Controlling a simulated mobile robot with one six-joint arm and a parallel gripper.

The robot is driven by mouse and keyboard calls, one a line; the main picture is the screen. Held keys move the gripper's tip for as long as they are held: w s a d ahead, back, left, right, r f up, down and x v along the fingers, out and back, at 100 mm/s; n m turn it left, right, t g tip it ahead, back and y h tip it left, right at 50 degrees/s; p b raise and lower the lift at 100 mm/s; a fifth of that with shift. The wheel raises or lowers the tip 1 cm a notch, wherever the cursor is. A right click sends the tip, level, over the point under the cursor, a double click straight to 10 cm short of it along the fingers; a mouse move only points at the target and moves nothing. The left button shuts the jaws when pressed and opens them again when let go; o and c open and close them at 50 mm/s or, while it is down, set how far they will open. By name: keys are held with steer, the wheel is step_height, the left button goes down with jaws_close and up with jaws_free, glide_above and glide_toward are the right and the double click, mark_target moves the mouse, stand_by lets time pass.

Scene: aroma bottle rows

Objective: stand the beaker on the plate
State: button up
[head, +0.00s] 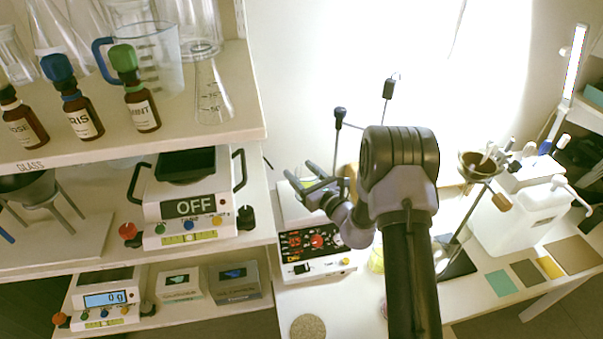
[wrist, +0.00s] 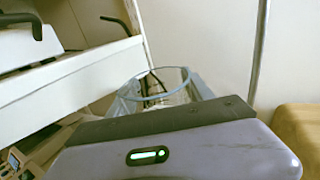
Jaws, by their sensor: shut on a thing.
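The clear glass beaker (wrist: 178,84) shows in the wrist view just beyond my gripper body, its round rim upward. My gripper (head: 305,177) is shut on it; in the head view the glass itself is hard to make out between the fingers. I cannot tell whether the beaker touches the plate.
A shelf (head: 200,133) with bottles and glassware is at the left. A balance marked OFF (head: 188,208) sits on the shelf below. A thin stand rod with a dark clamp (head: 340,115) rises behind the hotplate. A funnel stand (head: 478,166) and white canister (head: 520,220) are at the right.

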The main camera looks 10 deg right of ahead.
steer(key=o, duration=1.6)
steer(key=shift+s+d+r+p, duration=0.15)
steer(key=shift+s+r+p, duration=0.05)
steer(key=shift+s+p, duration=0.15)
steer(key=p+v, duration=0.1)
steer(key=v, duration=1)
steer(key=shift+s+f, duration=0.1)
